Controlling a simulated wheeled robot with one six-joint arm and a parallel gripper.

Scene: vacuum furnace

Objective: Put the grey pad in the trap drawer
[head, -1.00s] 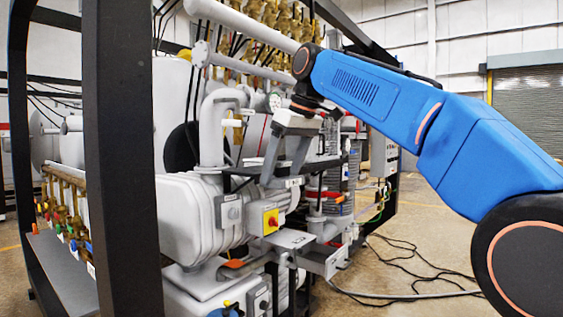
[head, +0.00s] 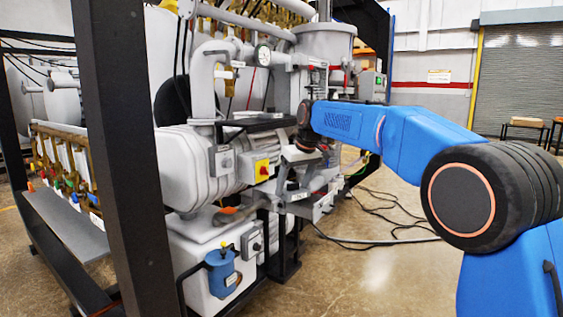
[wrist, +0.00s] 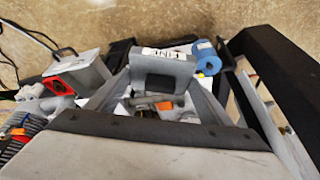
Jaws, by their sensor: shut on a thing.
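My gripper (head: 304,172) is shut on a grey block-like piece, seemingly the grey pad (wrist: 162,72), with a white label on its edge. In the head view the label shows low at the gripper's end, in front of the pump unit. In the wrist view the pad hangs between the two slanting fingers, apart from the machine parts below. A grey box-like tray (head: 318,207) projects from the machine just below and right of my gripper; it may be the trap drawer. In the wrist view a grey box with a red face (wrist: 95,70) lies left of the pad; I cannot tell whether it is the drawer.
A blue canister (head: 221,272) is below. A black frame post (head: 120,160) stands at left. Cables (head: 385,215) lie on the otherwise clear floor at right.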

